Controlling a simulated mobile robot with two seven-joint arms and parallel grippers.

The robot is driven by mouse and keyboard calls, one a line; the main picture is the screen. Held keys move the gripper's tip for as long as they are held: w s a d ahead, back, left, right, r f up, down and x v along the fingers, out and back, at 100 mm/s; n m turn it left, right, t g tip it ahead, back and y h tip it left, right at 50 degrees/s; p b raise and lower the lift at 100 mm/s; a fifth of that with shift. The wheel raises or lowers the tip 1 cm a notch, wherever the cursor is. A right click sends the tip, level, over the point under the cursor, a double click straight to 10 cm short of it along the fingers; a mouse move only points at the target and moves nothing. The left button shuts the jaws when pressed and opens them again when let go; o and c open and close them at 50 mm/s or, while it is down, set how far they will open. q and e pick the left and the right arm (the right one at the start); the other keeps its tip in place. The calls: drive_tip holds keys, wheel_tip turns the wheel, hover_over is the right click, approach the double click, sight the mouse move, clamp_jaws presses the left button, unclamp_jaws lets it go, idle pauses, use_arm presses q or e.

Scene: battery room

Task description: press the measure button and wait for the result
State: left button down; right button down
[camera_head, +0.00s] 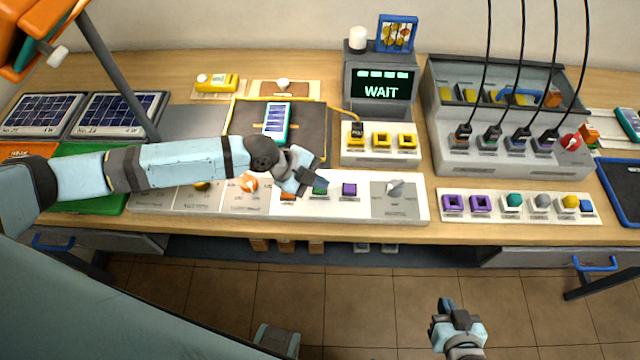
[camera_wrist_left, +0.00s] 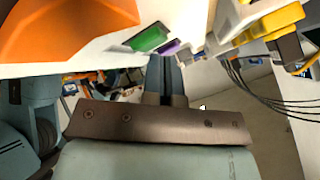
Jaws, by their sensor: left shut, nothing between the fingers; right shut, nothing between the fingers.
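A grey instrument with a dark screen (camera_head: 381,85) shows the green word WAIT. A white control panel (camera_head: 415,210) on the bench carries a green button (camera_head: 320,188), a purple button (camera_head: 349,190) and an orange one partly behind my arm. I cannot read which is the measure button. My left gripper (camera_head: 318,181) is shut and empty, over the panel at the green button. In the left wrist view, its fingers (camera_wrist_left: 164,75) are close to the green button (camera_wrist_left: 150,38) and the purple button (camera_wrist_left: 168,47); contact cannot be made out. My right gripper (camera_head: 446,306) is shut and empty, in front of the bench.
A teal-edged cell (camera_head: 277,122) lies on a dark mat behind my left arm. A panel with yellow sockets (camera_head: 381,141) stands before the screen. A grey rack with black cables (camera_head: 515,150) stands at right. A grey knob (camera_head: 395,188) is right of the purple button.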

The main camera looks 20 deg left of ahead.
use_arm(q)
drive_tip(key=shift+r, duration=0.55)
drive_tip(key=shift+r+p, duration=1.95)
drive_tip(key=shift+r, duration=0.6)
